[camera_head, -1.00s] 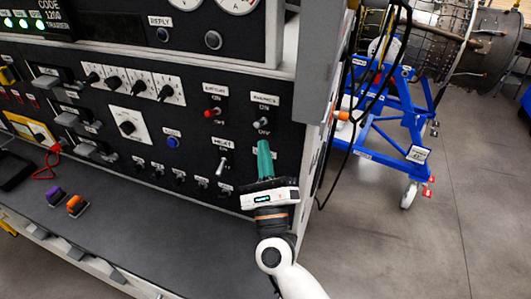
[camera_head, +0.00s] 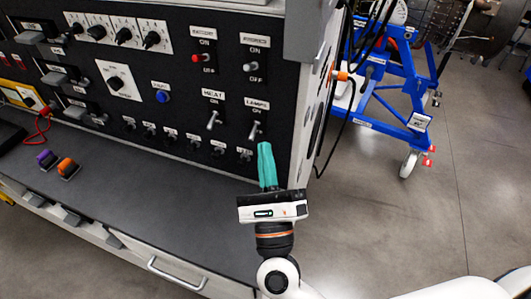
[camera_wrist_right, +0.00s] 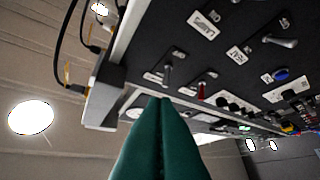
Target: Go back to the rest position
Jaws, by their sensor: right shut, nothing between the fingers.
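My right gripper (camera_head: 266,165) stands in front of the black control panel (camera_head: 185,62) near its right edge, its teal fingers shut with nothing between them. The fingertips are just below the LAMPS toggle switch (camera_head: 255,130); I cannot tell whether they touch the panel. The right wrist view shows the closed green fingers (camera_wrist_right: 163,105) pointing along the panel, with toggle switches above them. My left gripper is not in view.
The grey bench top (camera_head: 150,200) lies below the panel, with a purple and an orange connector (camera_head: 67,167) and a red cable at left. A drawer handle (camera_head: 178,274) is in front. A blue wheeled turbine stand (camera_head: 395,100) is behind at right.

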